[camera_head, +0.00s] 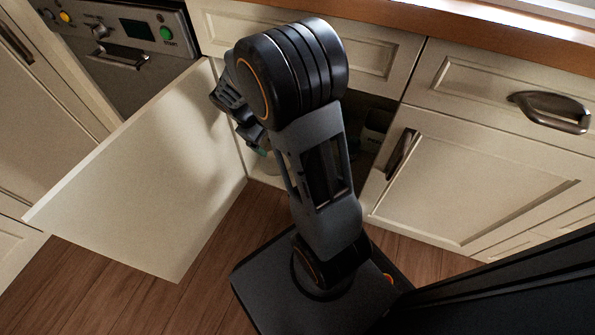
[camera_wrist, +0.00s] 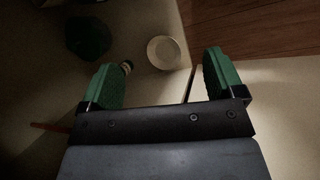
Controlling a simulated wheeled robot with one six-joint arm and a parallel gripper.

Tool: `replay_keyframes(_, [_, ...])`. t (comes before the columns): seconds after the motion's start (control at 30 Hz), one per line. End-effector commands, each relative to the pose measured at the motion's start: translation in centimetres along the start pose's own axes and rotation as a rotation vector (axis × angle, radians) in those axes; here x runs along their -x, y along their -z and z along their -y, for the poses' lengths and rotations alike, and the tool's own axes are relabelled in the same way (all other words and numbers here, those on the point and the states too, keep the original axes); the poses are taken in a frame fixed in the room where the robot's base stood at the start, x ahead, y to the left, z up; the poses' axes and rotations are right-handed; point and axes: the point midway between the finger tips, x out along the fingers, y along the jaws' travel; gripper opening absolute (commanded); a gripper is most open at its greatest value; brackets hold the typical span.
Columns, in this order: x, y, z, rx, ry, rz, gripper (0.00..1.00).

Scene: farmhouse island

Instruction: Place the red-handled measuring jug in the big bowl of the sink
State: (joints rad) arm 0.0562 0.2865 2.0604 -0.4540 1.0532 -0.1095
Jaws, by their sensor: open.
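In the wrist view my gripper (camera_wrist: 161,60) is open, its two green fingers wide apart with nothing between them in its grasp. A narrow red bar (camera_wrist: 50,127) shows at the lower left, outside the left finger; I cannot tell whether it belongs to the measuring jug. No jug body is clearly visible.
Inside the dim cabinet are a pale round vessel (camera_wrist: 163,52), a dark green round thing (camera_wrist: 88,37) and a small bottle (camera_wrist: 127,67). The open cabinet door (camera_head: 150,180) juts out left of my arm. A closed door (camera_head: 470,185) is right; the wooden countertop (camera_head: 470,30) is above.

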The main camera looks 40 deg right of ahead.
Motion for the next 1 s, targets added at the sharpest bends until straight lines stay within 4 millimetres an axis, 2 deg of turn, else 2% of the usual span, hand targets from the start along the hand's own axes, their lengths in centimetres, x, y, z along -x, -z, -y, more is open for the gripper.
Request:
replay_keyframes(0.03, [-2.5, 1.4, -0.7, 0.052, -0.023, 0.072, 0.87])
replay_keyframes(0.2, [-10.1, 5.0, -2.8, 0.242, -0.118, 0.277, 0.87])
replay_keyframes(0.3, [-14.8, 6.5, -3.4, 0.350, -0.166, 0.384, 0.87])
replay_keyframes(0.5, [-23.2, 8.0, -3.4, 0.537, -0.238, 0.549, 0.87])
replay_keyframes(0.6, [-26.5, 8.2, -3.1, 0.607, -0.264, 0.606, 0.87])
replay_keyframes(0.7, [-28.9, 8.2, -2.8, 0.660, -0.282, 0.648, 0.87])
replay_keyframes(1.0, [-32.5, 7.5, -2.9, 0.719, -0.303, 0.692, 0.87])
